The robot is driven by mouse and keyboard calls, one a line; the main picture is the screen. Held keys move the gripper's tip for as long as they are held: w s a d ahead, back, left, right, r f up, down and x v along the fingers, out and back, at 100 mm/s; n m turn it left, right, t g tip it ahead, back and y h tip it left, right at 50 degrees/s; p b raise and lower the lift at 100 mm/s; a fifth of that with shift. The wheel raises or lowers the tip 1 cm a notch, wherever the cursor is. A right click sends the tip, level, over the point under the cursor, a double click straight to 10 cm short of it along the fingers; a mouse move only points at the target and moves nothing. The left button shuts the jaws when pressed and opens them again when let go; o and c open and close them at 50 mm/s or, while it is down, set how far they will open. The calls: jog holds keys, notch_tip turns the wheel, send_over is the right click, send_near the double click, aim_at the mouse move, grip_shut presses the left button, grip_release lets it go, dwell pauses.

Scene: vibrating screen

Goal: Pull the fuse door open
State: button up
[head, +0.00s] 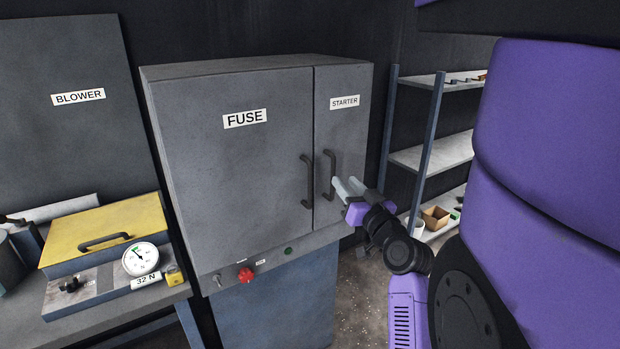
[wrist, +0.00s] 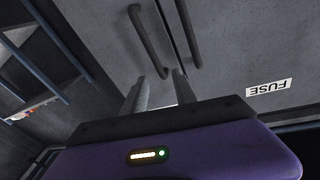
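The grey fuse door (head: 235,170) is shut, with a FUSE label and a dark bar handle (head: 307,182) at its right edge. This handle also shows in the wrist view (wrist: 188,32), right of the starter handle. My gripper (head: 345,181) is open and empty, its two pale fingers pointing at the cabinet just right of the starter handle (head: 329,175). In the wrist view, the end of the starter handle (wrist: 148,42) appears between my fingertips (wrist: 158,78). I cannot tell how far off it is. The fuse handle is clear of the fingers.
The narrow starter door (head: 346,130) is shut beside the fuse door. A red knob (head: 246,275) and a green button (head: 288,251) sit below. A bench with a yellow-lidded box (head: 105,225) stands left. A shelf rack (head: 435,155) stands right.

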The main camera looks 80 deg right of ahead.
jog(key=shift+w+d+r+n+t+y+p, duration=0.1)
jog(key=shift+w+d+n+t+y+p, duration=0.35)
jog(key=shift+w+n+t+y, duration=0.9)
jog(key=shift+w+d+f+n+t+y+p, duration=0.1)
jog(key=shift+w+d+n+t+y+p, duration=0.6)
jog(key=shift+w, duration=1.25)
jog(key=shift+w+d+r+n+t+y+p, duration=0.1)
jog(key=shift+w+d+n+t+y, duration=0.5)
jog(key=shift+w+n, duration=0.9)
jog(key=shift+w+a, duration=0.15)
jog(key=shift+a, duration=0.05)
grip_shut()
